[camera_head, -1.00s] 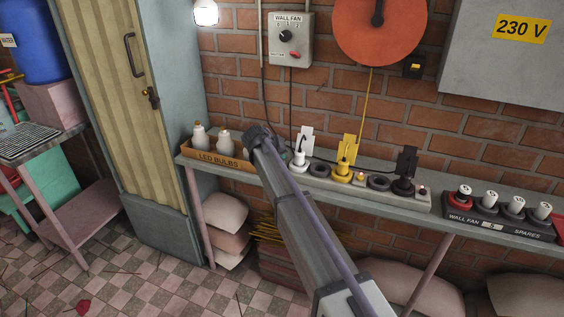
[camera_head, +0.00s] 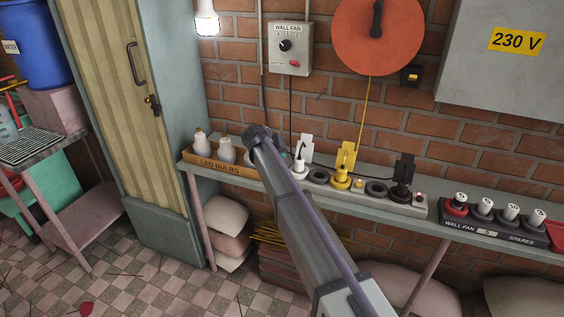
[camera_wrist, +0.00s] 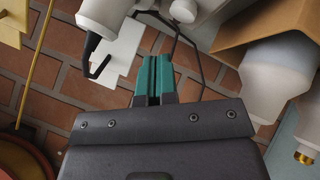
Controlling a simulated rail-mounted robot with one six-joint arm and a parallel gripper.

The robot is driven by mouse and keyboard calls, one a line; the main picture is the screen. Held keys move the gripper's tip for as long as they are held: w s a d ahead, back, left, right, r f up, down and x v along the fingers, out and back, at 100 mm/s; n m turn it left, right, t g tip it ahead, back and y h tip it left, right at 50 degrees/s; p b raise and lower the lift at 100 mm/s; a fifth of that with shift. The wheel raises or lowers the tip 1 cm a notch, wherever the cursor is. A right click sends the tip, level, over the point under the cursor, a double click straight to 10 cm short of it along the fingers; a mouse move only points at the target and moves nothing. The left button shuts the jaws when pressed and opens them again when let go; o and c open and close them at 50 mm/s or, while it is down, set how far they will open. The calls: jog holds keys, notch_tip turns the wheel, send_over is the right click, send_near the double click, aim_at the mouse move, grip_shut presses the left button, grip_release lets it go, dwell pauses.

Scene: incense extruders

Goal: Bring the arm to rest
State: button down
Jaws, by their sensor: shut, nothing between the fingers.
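My arm reaches up from the lower right in the head view, its end in front of the shelf between the box of bulbs and the power strip. My gripper's teal fingers (camera_wrist: 154,78) are together and empty in the wrist view; the head view hides them behind the arm. In the wrist view a white plug (camera_wrist: 103,15) with a white tag (camera_wrist: 118,48) and a dark cord is close beyond the fingers, at upper left. White bulbs (camera_wrist: 278,75) and the cardboard box (camera_wrist: 245,22) are to the right. I cannot tell whether the fingers touch anything.
The power strip (camera_head: 405,207) carries white, yellow (camera_head: 342,178) and black (camera_head: 401,188) plugs. The LED bulbs box (camera_head: 213,165) stands left on the shelf, the spares tray (camera_head: 488,232) right. A lit bulb (camera_head: 207,22) hangs above. A wall-fan control box (camera_head: 289,58) is on the brick wall.

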notch_tip(320, 180, up, 4)
jog(key=p, duration=0.2)
jog(key=shift+f+p, duration=0.15)
jog(key=shift+p, duration=0.15)
jog(key=shift+f, duration=0.15)
jog(key=shift+s+f, duration=0.15)
jog(key=shift+s, duration=0.05)
jog(key=s+d+g+y+p, duration=0.1)
jog(key=s+d+g, duration=0.1)
jog(key=s+d, duration=0.6)
jog(key=s+d+m+g+y+p, duration=0.1)
jog(key=s+d, duration=0.8)
jog(key=s, duration=1.1)
jog(key=s+d+m+g+y+p, duration=0.1)
jog(key=s+d+g+y+p, duration=0.1)
jog(key=s+d, duration=0.6)
jog(key=s+g+y, duration=0.1)
jog(key=s+g, duration=0.1)
jog(key=s, duration=0.3)
jog(key=shift+s+d+g+p, duration=0.3)
jog(key=shift+s+d, duration=0.1)
